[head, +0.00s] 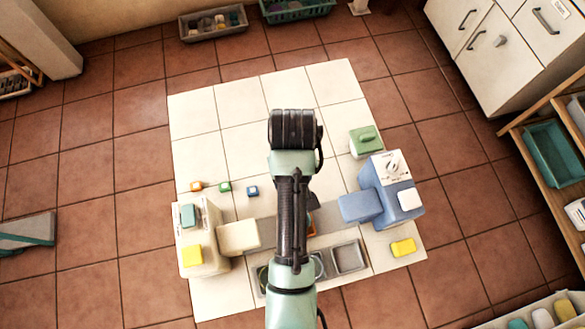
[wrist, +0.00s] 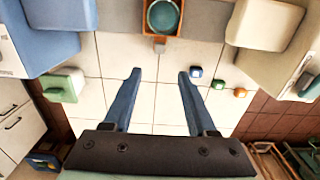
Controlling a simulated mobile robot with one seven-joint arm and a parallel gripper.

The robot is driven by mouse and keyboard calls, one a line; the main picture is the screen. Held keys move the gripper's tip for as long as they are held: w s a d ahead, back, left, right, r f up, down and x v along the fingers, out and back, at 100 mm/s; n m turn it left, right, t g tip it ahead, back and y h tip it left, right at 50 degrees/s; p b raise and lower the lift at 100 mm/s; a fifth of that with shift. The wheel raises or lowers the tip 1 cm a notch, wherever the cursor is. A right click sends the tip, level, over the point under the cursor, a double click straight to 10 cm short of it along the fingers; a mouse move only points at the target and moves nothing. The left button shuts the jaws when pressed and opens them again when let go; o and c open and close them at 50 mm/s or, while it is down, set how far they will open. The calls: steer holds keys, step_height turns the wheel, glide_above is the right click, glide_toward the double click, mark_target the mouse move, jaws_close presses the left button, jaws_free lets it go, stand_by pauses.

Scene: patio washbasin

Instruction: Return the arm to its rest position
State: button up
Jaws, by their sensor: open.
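My gripper (wrist: 157,74) shows in the wrist view with its two blue fingers spread apart. It is open, and nothing is between the fingers. They hang above the white tiled top (wrist: 112,62). In the head view my arm reaches up the middle of the picture over the same tiled top (head: 225,105). The gripper itself is hidden there behind the arm.
Small orange (head: 196,186), green (head: 225,187) and blue (head: 252,191) cubes lie left of my arm. A beige dispenser (head: 205,225) stands left, a blue one (head: 395,187) right, beside a green box (head: 365,141). A teal bowl (wrist: 163,17) shows ahead of the fingers.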

steer(key=shift+r, duration=0.65)
